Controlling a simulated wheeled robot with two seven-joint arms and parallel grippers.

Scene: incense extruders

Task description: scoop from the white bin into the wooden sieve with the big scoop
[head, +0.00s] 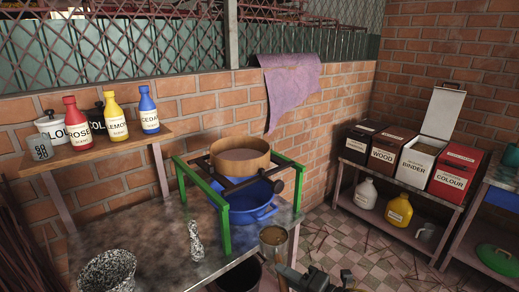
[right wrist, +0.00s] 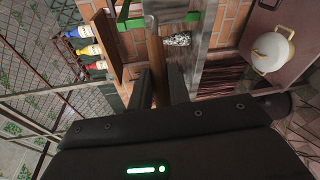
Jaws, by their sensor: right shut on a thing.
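The wooden sieve (head: 240,157) is a round wooden ring on a green-legged stand (head: 222,222), above a blue basin (head: 250,205). The white bin (head: 417,162), labelled BINDER, stands on the right bench with its lid raised and pale brown material inside. The big scoop (head: 273,242) is a metal cup, held in front of the stand's right leg, below the sieve; its inside looks brownish. My right gripper (right wrist: 160,88) is shut on the scoop's wooden handle (right wrist: 155,50). In the head view, only part of that gripper shows at the bottom edge. My left gripper is not in view.
A speckled mortar (head: 108,270) and pestle (head: 195,240) stand on the table. Several bottles, such as the red one (head: 76,125), fill the left shelf. The WOOD bin (head: 377,147) and COLOUR bin (head: 454,172) flank the white bin. Tiled floor lies between table and bench.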

